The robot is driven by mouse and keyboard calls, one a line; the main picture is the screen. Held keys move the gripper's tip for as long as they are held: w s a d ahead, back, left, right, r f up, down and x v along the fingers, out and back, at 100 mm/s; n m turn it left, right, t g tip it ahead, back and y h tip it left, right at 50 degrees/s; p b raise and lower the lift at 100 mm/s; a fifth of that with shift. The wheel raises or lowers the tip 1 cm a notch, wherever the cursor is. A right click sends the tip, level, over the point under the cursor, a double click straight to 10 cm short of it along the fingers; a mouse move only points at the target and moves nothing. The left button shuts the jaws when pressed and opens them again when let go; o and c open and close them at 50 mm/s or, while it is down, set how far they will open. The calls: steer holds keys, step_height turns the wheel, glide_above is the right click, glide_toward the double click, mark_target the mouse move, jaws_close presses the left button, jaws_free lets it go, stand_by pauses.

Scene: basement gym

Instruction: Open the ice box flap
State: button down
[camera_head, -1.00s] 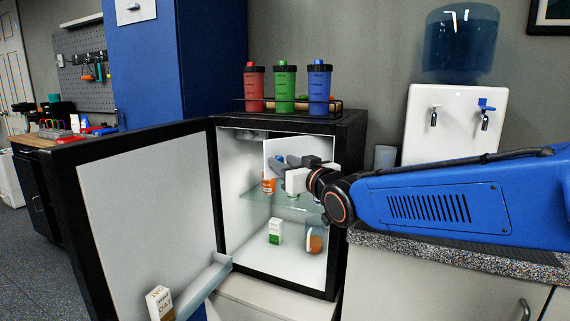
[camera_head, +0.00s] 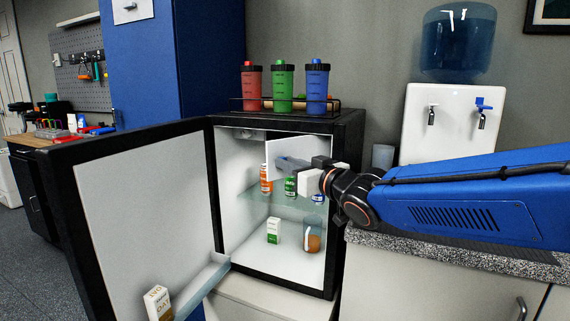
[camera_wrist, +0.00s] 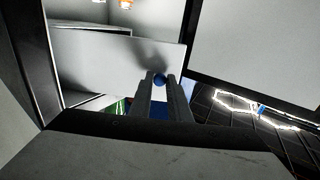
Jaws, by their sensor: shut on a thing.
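The ice box flap (camera_head: 287,152) is a white panel in the upper part of the open mini fridge (camera_head: 338,128). It stands swung outward at an angle. The ice box interior is mostly hidden behind the flap.
The fridge door (camera_head: 150,205) stands wide open at left, with a white carton (camera_head: 157,302) in its shelf. Orange (camera_head: 266,180) and green (camera_head: 290,187) bottles stand on the glass shelf. A carton (camera_head: 273,231) and a jar (camera_head: 312,237) stand below. Three shakers (camera_head: 284,87) stand on top.

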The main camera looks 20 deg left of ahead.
steer(key=s+d+n+g+y, duration=0.1)
steer(key=d+n+g+y, duration=0.2)
steer(key=d, duration=0.7)
steer(key=shift+s+n+g, duration=0.35)
steer(key=shift+n+g, duration=0.65)
steer(key=shift+g, duration=1.1)
steer(key=c, duration=1.7)
jaws_free()
steer(key=shift+o, duration=0.2)
steer(key=s+d, duration=0.3)
steer(key=d, duration=1.4)
steer(key=shift+d, duration=0.1)
